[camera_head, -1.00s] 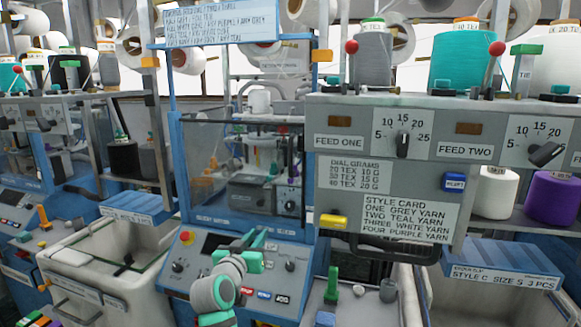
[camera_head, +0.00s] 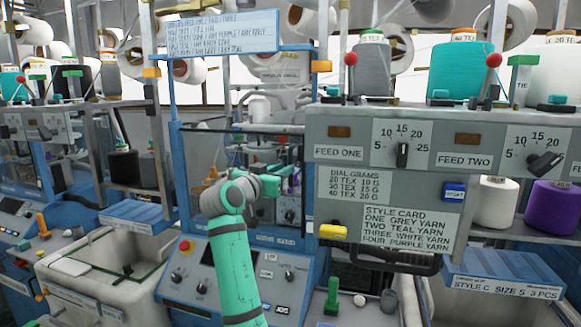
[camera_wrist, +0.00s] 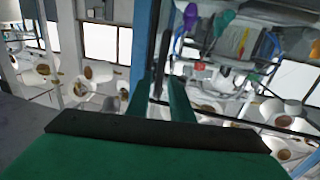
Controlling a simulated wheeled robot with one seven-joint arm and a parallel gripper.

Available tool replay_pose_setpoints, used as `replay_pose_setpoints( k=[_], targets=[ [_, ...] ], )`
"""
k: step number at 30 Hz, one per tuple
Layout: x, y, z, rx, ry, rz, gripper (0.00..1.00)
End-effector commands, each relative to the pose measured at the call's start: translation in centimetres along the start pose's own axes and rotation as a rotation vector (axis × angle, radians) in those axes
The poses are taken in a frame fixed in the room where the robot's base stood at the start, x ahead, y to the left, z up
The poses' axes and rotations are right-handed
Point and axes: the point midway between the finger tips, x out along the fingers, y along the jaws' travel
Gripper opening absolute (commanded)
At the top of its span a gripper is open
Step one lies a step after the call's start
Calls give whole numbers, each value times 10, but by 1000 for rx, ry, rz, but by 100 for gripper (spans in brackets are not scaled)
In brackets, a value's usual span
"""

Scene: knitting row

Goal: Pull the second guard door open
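The second guard door (camera_head: 207,150) is a clear panel with a dark top edge on the middle blue-framed machine. It appears closed across the opening between the blue posts. My gripper (camera_head: 292,172) is raised in front of the right part of the door, near the right blue post. In the wrist view my gripper's two green fingers (camera_wrist: 157,92) stand apart, with a dark upright bar (camera_wrist: 157,50) beyond and between them. I cannot tell whether they touch it. My forearm covers the door's lower middle, and the door's handle is not clear in the head view.
The control panel (camera_head: 188,275) with a red button sits below the door. A grey feed unit (camera_head: 345,120) with dials juts out close on the right. A pale bin (camera_head: 85,270) stands at lower left. Purple and white yarn cones (camera_head: 549,207) stand far right.

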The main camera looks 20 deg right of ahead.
Motion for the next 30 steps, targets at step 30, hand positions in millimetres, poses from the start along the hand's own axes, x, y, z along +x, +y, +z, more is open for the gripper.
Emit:
replay_pose_setpoints(
  k=[30],
  targets=[
    [53,0,0,0,0,0,0]
  ],
)
